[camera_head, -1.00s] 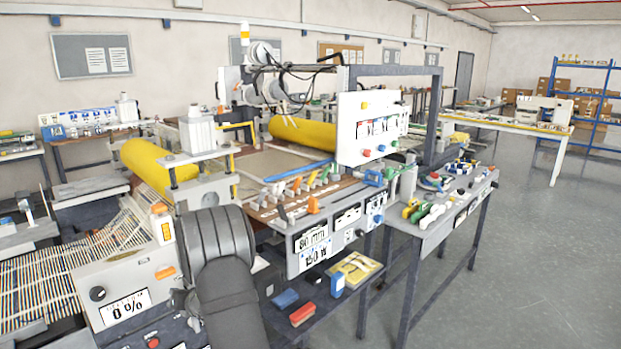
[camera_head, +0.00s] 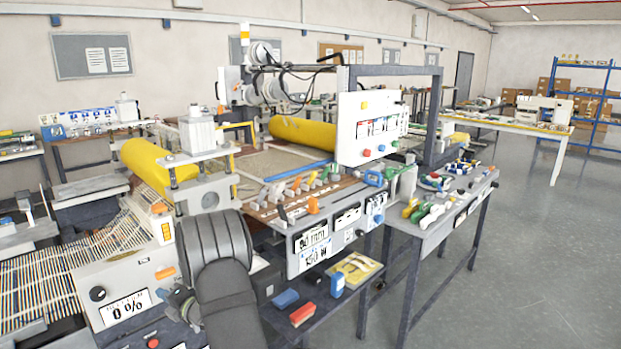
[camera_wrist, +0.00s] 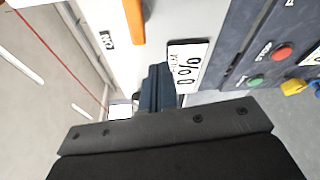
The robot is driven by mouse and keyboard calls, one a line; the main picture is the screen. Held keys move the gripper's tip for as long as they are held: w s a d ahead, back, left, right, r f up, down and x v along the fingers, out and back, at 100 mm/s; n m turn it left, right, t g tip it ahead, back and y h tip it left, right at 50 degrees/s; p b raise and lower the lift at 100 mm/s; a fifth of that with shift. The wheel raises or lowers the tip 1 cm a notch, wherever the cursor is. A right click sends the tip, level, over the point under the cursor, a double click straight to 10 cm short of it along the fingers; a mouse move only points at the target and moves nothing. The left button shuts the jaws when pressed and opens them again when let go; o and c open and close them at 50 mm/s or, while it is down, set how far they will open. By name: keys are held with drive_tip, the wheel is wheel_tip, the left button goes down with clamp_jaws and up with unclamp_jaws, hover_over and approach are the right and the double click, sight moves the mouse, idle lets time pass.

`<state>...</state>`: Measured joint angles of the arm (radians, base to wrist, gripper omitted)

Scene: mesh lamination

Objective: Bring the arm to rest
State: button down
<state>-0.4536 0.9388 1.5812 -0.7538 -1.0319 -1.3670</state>
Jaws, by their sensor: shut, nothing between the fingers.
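My gripper (camera_wrist: 158,72) shows in the wrist view as dark fingers together, with nothing between them. It is in front of a pale control panel (camera_wrist: 110,18) with a "0 %" display (camera_wrist: 186,66); whether it touches the panel cannot be told. In the head view my black arm rises at the lower middle, and part of my gripper (camera_head: 181,299) shows left of it, beside the same panel (camera_head: 92,285). The arm hides some of the machine behind it.
The laminating machine with yellow rollers (camera_head: 150,165) stands close behind the arm. A side table (camera_head: 425,235) with tools is to the right. A lower shelf holds a red block (camera_head: 302,315) and a blue block (camera_head: 285,299). The floor (camera_head: 530,270) at right is clear.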

drive_tip(key=s+d+r+m+t, duration=0.1)
drive_tip(key=s+d+m, duration=0.3)
drive_tip(key=d+m, duration=0.2)
drive_tip(key=shift+s+d+m, duration=0.25)
drive_tip(key=shift+d+m, duration=0.15)
drive_tip(key=shift+m, duration=0.5)
